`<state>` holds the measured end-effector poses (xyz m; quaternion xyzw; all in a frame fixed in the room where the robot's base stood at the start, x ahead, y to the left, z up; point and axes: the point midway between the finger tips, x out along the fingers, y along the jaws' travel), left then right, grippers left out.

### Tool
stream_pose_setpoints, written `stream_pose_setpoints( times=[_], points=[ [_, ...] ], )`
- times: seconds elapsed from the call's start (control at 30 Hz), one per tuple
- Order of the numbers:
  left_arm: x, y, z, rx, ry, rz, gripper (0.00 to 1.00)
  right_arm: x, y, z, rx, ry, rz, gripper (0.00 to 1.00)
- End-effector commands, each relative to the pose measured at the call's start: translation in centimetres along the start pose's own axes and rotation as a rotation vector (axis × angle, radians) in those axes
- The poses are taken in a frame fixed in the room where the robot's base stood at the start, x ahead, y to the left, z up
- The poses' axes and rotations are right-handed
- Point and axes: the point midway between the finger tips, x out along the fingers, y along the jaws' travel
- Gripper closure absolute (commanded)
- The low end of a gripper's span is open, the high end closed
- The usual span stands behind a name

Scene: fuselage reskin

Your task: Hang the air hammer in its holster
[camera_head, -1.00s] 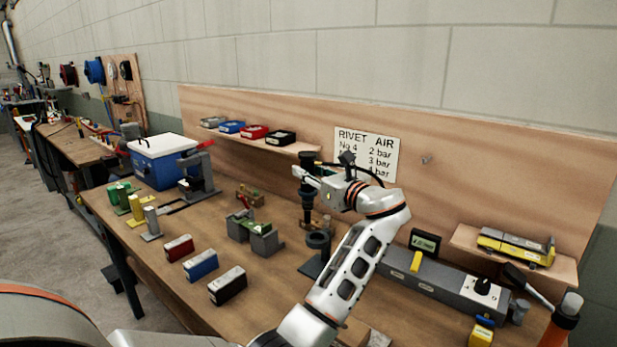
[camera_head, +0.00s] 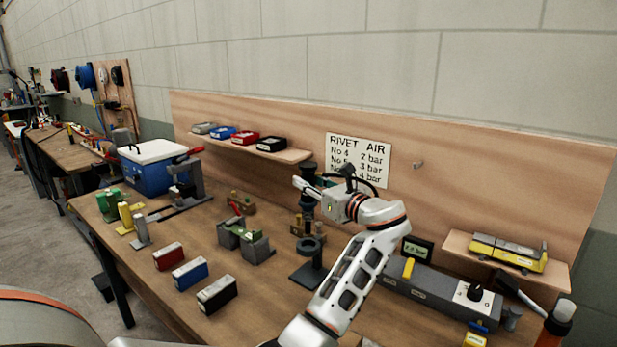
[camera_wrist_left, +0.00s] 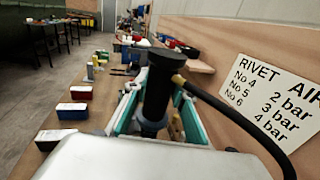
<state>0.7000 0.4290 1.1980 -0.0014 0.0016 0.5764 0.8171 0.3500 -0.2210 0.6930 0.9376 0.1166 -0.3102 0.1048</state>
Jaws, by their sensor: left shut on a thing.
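The air hammer (camera_head: 308,205), a dark upright tool, is held by my left gripper (camera_head: 304,187), which is shut around its body above the bench. In the left wrist view the dark tool (camera_wrist_left: 157,88) stands between the teal-lined fingers, with a black hose running off to the right. A dark ring on a stand (camera_head: 309,247), apparently the holster, stands on the bench below and in front. The hammer's lower end appears close above or behind the ring; I cannot tell whether it is apart from it. My right gripper is not in view.
A grey-green fixture (camera_head: 244,241) stands left of the ring. Red, blue and black boxes (camera_head: 217,294) line the front left. A long grey unit (camera_head: 430,292) lies to the right. The backboard with the RIVET AIR sign (camera_head: 358,160) rises close behind my gripper.

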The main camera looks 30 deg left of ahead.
Motion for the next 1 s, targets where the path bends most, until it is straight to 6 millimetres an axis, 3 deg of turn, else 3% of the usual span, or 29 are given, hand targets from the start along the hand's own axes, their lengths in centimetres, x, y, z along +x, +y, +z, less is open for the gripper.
stream_pose_setpoints(
  times=[0.67, 1.0],
  points=[
    [0.0, 0.0, -6.3, -0.001, -0.003, 0.001, 1.00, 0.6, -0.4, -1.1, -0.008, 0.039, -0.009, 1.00],
    [0.0, 0.0, -9.5, -0.002, -0.004, 0.001, 1.00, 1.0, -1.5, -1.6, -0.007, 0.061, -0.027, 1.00]
  ],
)
